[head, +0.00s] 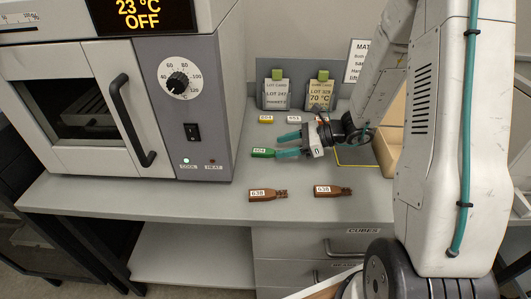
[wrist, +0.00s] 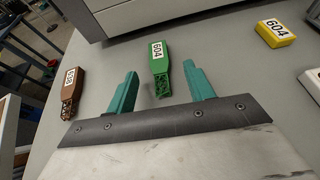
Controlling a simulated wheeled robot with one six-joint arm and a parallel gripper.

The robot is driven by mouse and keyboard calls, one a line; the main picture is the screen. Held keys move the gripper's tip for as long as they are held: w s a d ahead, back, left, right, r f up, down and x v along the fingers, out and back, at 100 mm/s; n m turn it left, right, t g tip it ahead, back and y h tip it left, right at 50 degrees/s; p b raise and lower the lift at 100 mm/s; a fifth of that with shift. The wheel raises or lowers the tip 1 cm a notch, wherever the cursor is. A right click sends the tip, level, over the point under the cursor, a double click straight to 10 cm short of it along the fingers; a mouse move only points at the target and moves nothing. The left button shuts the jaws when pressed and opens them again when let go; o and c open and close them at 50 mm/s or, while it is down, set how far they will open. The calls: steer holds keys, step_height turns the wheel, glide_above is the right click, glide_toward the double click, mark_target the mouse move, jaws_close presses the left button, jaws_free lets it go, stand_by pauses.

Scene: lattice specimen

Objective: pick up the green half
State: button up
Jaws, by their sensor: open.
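The green half (head: 263,153) lies on the grey bench in front of the oven's right side. It has a white label reading 604 and, in the wrist view (wrist: 160,68), a lattice end that points toward my gripper. My gripper (head: 283,145) has two teal fingers and is open and empty. In the wrist view my gripper (wrist: 160,85) has its fingertips to either side of the green half's lattice end in the picture. I cannot tell the height of the fingers over the bench.
Brown pieces labelled 638 (head: 268,195) and 636 (head: 333,191) lie nearer the bench's front edge. A yellow piece (head: 266,119) and a white piece (head: 294,119) lie behind my gripper. The oven (head: 190,100) stands left. Two lot cards (head: 276,93) (head: 320,94) stand at the back.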

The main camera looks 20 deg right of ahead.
mark_target(265, 150)
steer(key=x, duration=0.4)
steer(key=shift+a+f, duration=0.15)
steer(key=shift+a, duration=0.05)
steer(key=c, duration=1)
steer(key=shift+c, duration=0.2)
